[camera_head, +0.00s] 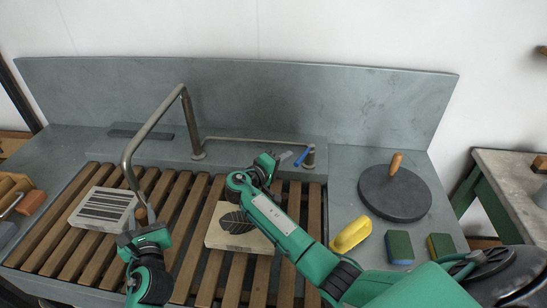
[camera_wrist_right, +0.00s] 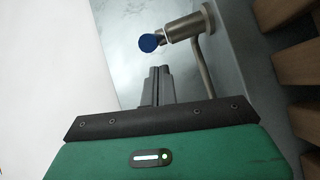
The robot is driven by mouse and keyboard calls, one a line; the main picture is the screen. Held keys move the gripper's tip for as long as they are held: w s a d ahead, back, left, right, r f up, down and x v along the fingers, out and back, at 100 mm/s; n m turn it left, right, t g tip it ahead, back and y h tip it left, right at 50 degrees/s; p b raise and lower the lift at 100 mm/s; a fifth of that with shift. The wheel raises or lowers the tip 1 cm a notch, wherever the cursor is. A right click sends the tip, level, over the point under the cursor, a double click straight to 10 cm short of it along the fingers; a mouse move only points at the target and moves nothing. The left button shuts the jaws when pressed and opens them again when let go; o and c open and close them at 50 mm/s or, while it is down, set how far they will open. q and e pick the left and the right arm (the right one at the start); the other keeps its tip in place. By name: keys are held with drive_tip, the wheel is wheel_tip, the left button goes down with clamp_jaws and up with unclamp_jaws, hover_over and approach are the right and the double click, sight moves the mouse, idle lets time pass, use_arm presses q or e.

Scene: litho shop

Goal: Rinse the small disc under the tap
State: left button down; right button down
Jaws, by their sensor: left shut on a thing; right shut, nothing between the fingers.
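My left gripper (camera_head: 143,222) is shut near the tap spout's open end, over the slats. A small brown piece (camera_head: 151,213) shows at its fingers, perhaps the small disc's handle; the disc itself I cannot make out. The bent metal tap spout (camera_head: 155,118) comes down just beyond this gripper. My right gripper (camera_head: 283,157) is shut and empty beside the tap valve (camera_head: 309,158) with its blue lever (camera_head: 302,156). In the right wrist view, the closed fingertips (camera_wrist_right: 160,72) are just short of the blue lever end (camera_wrist_right: 149,43), seemingly apart from it. No water shows.
Wooden slats (camera_head: 60,236) cover the sink. A striped stone (camera_head: 88,217) and a dark-patterned stone (camera_head: 222,240) lie on them. On the right counter are a large grey disc (camera_head: 394,201) with wooden handle, a yellow object (camera_head: 350,235) and green sponges (camera_head: 399,246). My right arm crosses the slats.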

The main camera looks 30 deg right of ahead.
drive_tip(key=shift+s+d+f, duration=0.15)
drive_tip(key=shift+s+d, duration=0.2)
drive_tip(key=shift+s, duration=0.3)
drive_tip(key=shift+s+d, duration=0.25)
drive_tip(key=shift+s, duration=0.3)
drive_tip(key=shift+s+d, duration=0.2)
drive_tip(key=shift+s, duration=0.35)
drive_tip(key=shift+w, duration=0.1)
drive_tip(key=w+v, duration=0.1)
drive_tip(key=v, duration=1)
drive_tip(key=shift+a+r, duration=0.35)
drive_tip(key=shift+a, duration=0.15)
